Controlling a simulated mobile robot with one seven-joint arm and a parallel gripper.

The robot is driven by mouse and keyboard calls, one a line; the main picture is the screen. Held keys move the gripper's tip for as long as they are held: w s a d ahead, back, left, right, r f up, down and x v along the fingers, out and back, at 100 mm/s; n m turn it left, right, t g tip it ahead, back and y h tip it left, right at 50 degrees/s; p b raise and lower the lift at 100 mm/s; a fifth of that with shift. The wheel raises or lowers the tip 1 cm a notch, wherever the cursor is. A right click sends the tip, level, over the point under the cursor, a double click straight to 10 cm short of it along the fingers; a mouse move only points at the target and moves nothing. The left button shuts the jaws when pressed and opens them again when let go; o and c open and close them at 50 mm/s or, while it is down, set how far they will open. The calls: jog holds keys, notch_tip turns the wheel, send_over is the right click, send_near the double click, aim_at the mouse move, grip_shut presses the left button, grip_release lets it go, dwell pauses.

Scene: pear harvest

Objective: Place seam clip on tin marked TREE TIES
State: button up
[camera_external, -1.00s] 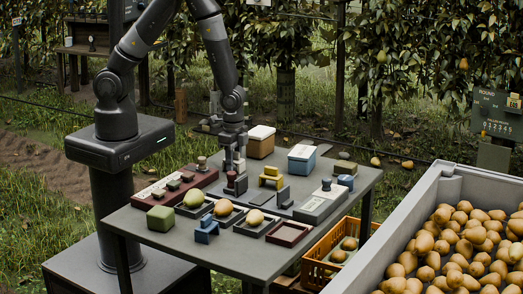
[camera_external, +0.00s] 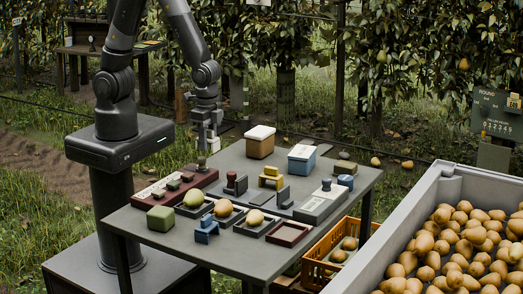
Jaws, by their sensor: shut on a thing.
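My gripper (camera_external: 207,143) is raised above the back left of the table, over the dark red tray-like box (camera_external: 175,187). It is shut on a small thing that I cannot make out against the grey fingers. I cannot tell which piece is the seam clip. A brown tin with a pale lid (camera_external: 260,143) and a blue tin with a pale lid (camera_external: 302,159) stand at the back of the table, right of my gripper. Their markings are too small to read, so I cannot tell which says TREE TIES.
The table (camera_external: 170,247) also holds a dark red and grey piece (camera_external: 236,184), a yellow piece (camera_external: 271,178), a green block (camera_external: 160,218), a blue stand (camera_external: 207,229) and pears in dark trays. An orange crate (camera_external: 318,272) and a pear bin (camera_external: 400,225) stand at right.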

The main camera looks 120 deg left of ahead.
jog(key=shift+s+d+r, duration=0.1)
jog(key=shift+d+r, duration=0.15)
jog(key=shift+d, duration=0.15)
jog(key=shift+w+r, duration=0.1)
jog(key=shift+w, duration=0.15)
jog(key=w+a+r, duration=0.3)
jog(key=w+a, duration=0.3)
jog(key=w, duration=0.3)
jog(key=w+a+r, duration=0.4)
jog(key=w+a, duration=0.2)
jog(key=w, duration=0.3)
send_over(302, 151)
jog(key=shift+m, duration=0.3)
jog(key=f, duration=0.7)
jog(key=shift+a+f, duration=0.2)
jog(key=shift+f, duration=1.95)
jog(key=shift+f, duration=0.15)
jog(key=o, duration=1)
jog(key=shift+c, duration=0.2)
